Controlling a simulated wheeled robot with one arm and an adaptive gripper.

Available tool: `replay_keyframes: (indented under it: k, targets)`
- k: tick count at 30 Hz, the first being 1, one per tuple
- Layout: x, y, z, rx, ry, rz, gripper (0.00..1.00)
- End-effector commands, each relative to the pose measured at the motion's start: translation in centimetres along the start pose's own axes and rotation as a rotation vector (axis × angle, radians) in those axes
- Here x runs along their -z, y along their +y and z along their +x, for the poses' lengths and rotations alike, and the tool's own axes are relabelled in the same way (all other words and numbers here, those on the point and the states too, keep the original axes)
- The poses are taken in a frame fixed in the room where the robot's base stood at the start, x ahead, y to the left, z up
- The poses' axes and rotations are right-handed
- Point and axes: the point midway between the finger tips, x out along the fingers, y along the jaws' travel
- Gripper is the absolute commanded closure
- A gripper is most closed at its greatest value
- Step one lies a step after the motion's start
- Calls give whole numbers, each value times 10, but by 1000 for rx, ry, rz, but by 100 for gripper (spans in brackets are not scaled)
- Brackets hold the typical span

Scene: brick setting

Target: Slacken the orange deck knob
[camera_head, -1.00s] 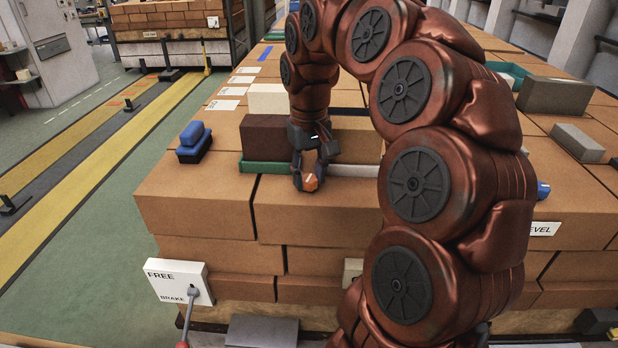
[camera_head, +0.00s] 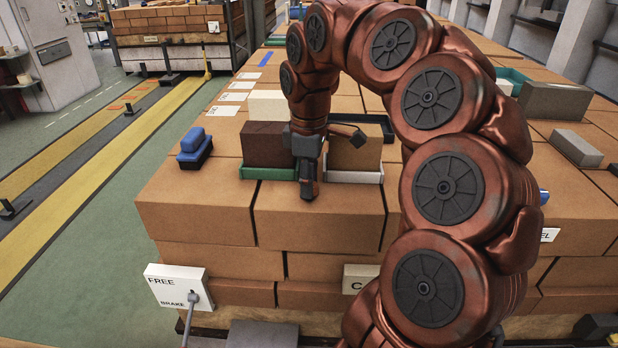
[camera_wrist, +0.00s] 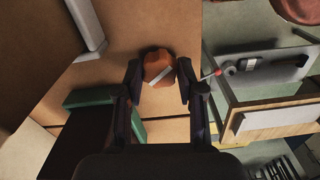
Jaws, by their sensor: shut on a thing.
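The orange deck knob (camera_wrist: 154,62) shows in the wrist view on a tan brick surface, with a pale bar mark running slantwise across its top. My gripper (camera_wrist: 160,76) has one dark finger on each side of the knob and is shut on it. In the head view my gripper (camera_head: 308,192) points down at the top of the front middle brick, and the knob is hidden behind the fingers there.
A green tray (camera_head: 266,173) with a dark brown brick and a white tray (camera_head: 354,177) with a tan brick stand close behind my gripper. A blue-topped object (camera_head: 195,145) sits at left. A FREE/BRAKE panel (camera_head: 165,283) with a lever is at the front left.

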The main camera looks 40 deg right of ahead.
Motion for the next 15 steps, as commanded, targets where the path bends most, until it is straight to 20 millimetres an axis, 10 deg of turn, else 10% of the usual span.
replay_keyframes:
  k: [15]
  targets:
    - [-1, 0, -2, 2, -2, -485, 97]
